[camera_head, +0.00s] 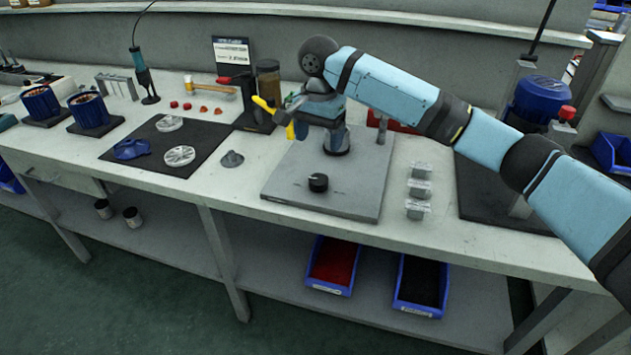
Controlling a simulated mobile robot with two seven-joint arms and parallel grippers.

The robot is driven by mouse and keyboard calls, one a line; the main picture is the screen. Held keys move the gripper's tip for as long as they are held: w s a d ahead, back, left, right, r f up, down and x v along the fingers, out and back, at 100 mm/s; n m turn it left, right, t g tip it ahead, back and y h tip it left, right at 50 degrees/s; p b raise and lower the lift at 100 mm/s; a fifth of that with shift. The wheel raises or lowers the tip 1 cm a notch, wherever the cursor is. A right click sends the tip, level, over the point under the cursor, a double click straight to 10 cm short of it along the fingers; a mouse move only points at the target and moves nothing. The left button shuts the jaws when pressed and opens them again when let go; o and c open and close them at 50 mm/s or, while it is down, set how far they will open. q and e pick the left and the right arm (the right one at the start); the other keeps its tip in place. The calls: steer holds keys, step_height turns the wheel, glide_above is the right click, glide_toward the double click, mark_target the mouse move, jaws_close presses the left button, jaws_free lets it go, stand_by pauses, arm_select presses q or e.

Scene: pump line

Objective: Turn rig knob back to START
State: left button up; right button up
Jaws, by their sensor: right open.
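The rig knob (318,182) is a small black round knob on the front part of the grey rig plate (350,196). Its pointer and any START mark are too small to read. My right gripper (277,117) has yellow fingers spread apart, with nothing seen between them. It is above the back left of the plate, behind and left of the knob and apart from it. My right arm comes in from the right and covers part of the rig's back. My left gripper is out of view.
A dark mat (205,147) with blue and metal parts lies left of the plate. A brown jar (268,80) and a dark stand are near my gripper. Small metal blocks (418,188) stand right of the plate. A blue motor (540,98) is at the right. The bench front is clear.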

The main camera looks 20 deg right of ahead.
mark_target(319, 179)
step_height(319, 179, down, 10)
steer(key=shift+f+b, duration=0.1)
steer(key=shift+b, duration=1.1)
steer(key=shift+f, duration=0.55)
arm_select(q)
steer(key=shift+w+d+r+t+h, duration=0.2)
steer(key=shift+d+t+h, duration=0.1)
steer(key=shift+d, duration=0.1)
